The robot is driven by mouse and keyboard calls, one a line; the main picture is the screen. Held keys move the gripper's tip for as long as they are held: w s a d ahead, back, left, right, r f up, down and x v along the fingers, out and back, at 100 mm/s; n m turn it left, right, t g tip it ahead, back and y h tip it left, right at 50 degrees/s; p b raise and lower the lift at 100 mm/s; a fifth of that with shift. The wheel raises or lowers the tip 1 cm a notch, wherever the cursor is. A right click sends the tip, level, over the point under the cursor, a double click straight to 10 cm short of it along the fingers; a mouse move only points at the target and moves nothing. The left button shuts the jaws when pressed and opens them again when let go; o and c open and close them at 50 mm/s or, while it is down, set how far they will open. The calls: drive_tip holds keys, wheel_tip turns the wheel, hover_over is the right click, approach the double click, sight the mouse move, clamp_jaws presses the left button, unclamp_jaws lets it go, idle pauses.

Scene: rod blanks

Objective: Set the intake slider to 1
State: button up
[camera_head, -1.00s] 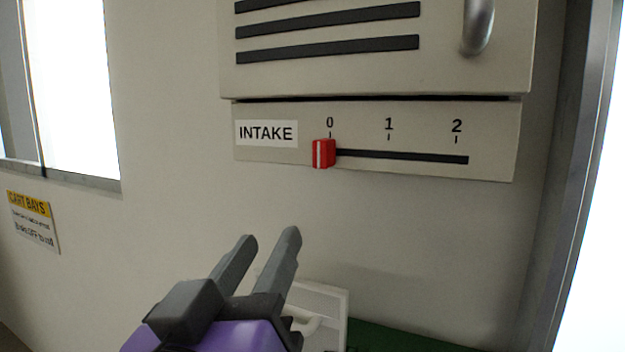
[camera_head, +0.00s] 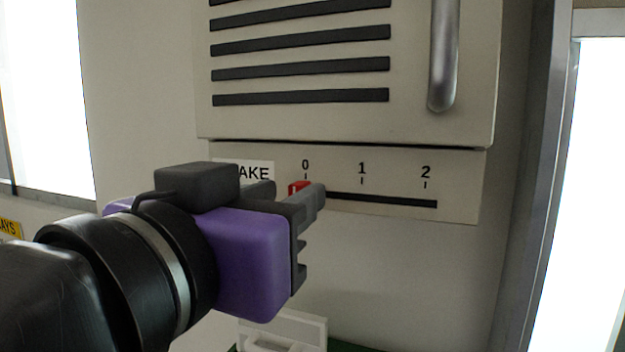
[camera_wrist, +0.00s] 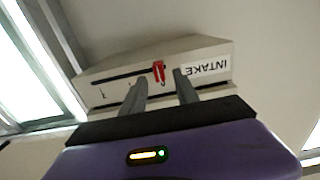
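The red intake slider knob (camera_head: 298,187) stands at the 0 mark, at the left end of a dark horizontal slot (camera_head: 385,199) on the pale intake panel (camera_head: 460,205). Marks 0, 1 and 2 run left to right above the slot. My gripper (camera_head: 292,192) is in front of the knob, and its fingers hide part of it and part of the INTAKE label. In the wrist view the knob (camera_wrist: 159,71) shows beyond the gap between my two parted fingers (camera_wrist: 160,80). The fingers are open; I cannot tell whether either touches the knob.
Above the panel is a slatted cover (camera_head: 300,122) with a vertical metal handle (camera_head: 443,60). A metal frame (camera_head: 530,180) stands at the right. A white object with a handle (camera_head: 290,330) is low on the wall. The front of the slot is clear right of the knob.

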drive_tip(key=shift+w+d, duration=0.2)
drive_tip(key=shift+w, duration=0.4)
clamp_jaws()
idle(1.1)
